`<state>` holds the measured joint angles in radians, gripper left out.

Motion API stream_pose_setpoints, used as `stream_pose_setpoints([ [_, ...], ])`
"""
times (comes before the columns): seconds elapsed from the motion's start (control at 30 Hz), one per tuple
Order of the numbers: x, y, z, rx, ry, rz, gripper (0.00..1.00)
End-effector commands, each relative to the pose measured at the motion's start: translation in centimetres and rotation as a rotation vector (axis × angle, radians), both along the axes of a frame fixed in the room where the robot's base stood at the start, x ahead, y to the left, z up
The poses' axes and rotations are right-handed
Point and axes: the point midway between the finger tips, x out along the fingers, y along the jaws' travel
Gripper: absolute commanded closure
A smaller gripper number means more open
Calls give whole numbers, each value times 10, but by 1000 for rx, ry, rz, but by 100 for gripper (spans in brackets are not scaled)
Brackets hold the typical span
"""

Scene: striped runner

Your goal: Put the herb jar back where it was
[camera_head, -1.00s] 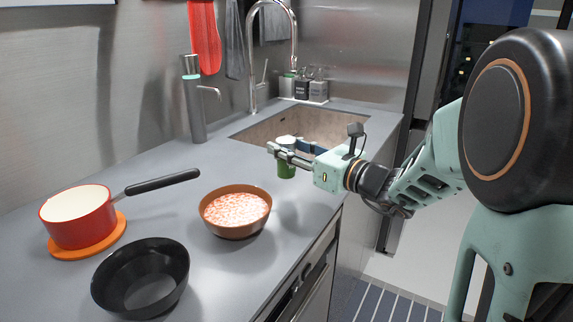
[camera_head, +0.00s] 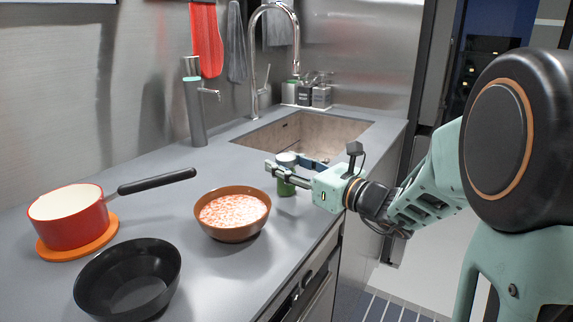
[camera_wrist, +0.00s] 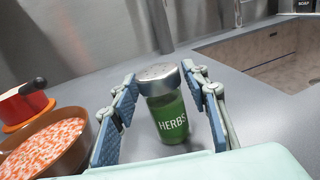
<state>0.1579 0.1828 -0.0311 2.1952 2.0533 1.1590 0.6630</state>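The herb jar (camera_head: 286,187) is a small green glass jar with a grey lid. In the wrist view, the jar (camera_wrist: 168,118) is upright, with its "HERBS" label facing the camera. In the head view the near finger hides part of the jar. The jar is over the counter between bowl and sink, low down; I cannot tell whether its base touches.
A brown bowl of pinkish food (camera_head: 232,214) stands left of the jar. A black bowl (camera_head: 128,280) and a red pan (camera_head: 68,218) on an orange trivet (camera_head: 78,247) are farther left. The sink (camera_head: 300,133) lies behind. The counter's front edge is close.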

Motion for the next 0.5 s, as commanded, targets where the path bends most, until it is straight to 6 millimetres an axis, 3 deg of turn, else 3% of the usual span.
stream_pose_setpoints([
  [0.4,0,0,5,0,0,0,50],
  [0.5,-9,-10,5,0,0,-2,50],
])
